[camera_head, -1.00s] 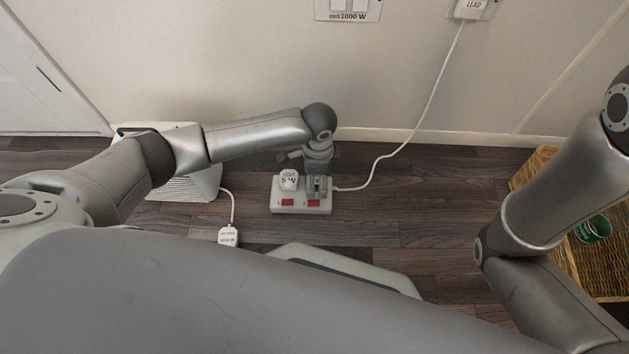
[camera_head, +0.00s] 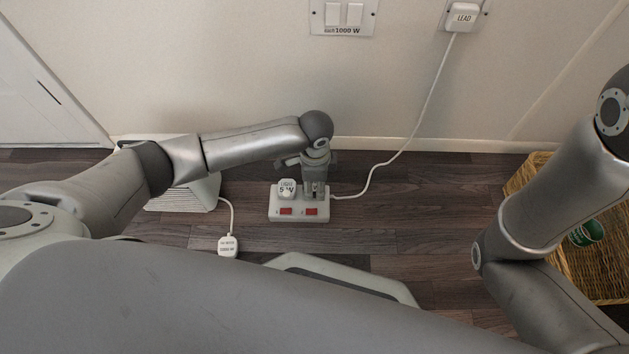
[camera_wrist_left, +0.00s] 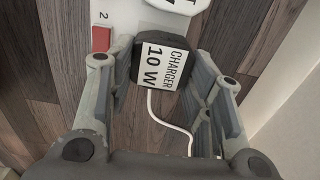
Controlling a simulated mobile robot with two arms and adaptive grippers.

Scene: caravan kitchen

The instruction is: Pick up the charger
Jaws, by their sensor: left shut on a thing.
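The charger (camera_wrist_left: 164,62) is a dark block with a white label reading CHARGER 10 W and a white cable, seen in the left wrist view. My left gripper (camera_head: 315,192) points down at the right-hand socket of a white power strip (camera_head: 300,213), and its fingers (camera_wrist_left: 160,85) are shut on the charger's sides. In the head view the gripper mostly hides the charger. The charger is at the strip, but I cannot tell whether its pins are in the socket. My right arm (camera_head: 550,185) shows at the right, its gripper out of view.
A white plug marked 5 W (camera_head: 287,188) sits in the strip's left socket. The strip's cable runs to a wall plug marked LEAD (camera_head: 462,17). A white plug (camera_head: 228,246) lies on the floor by a heater (camera_head: 185,195). A wicker basket (camera_head: 525,172) stands at right.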

